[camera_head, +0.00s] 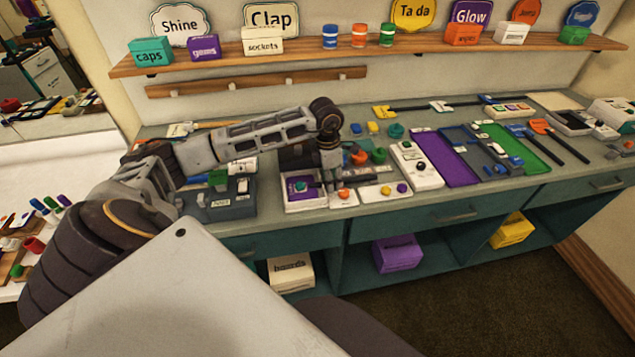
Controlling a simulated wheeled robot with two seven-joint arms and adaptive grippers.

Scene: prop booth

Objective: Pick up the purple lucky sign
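A purple sign (472,12) stands at the back above the shelf, toward the right; its word looks like "Glow". I cannot make out a sign reading "lucky". My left gripper (331,178) points down over the front part of the counter, beside a white-framed tray with a purple panel (303,190). It is far from the purple sign, lower and to the left. Its fingers are small and dark, so I cannot tell whether they are open or hold anything. My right gripper is not in view.
The wooden shelf (400,48) carries small labelled boxes and coloured cups. Other signs stand above it: Shine (181,26), Clap (271,18) and Ta da (413,12). Trays, tools and devices crowd the counter. Boxes sit in the cubbies below.

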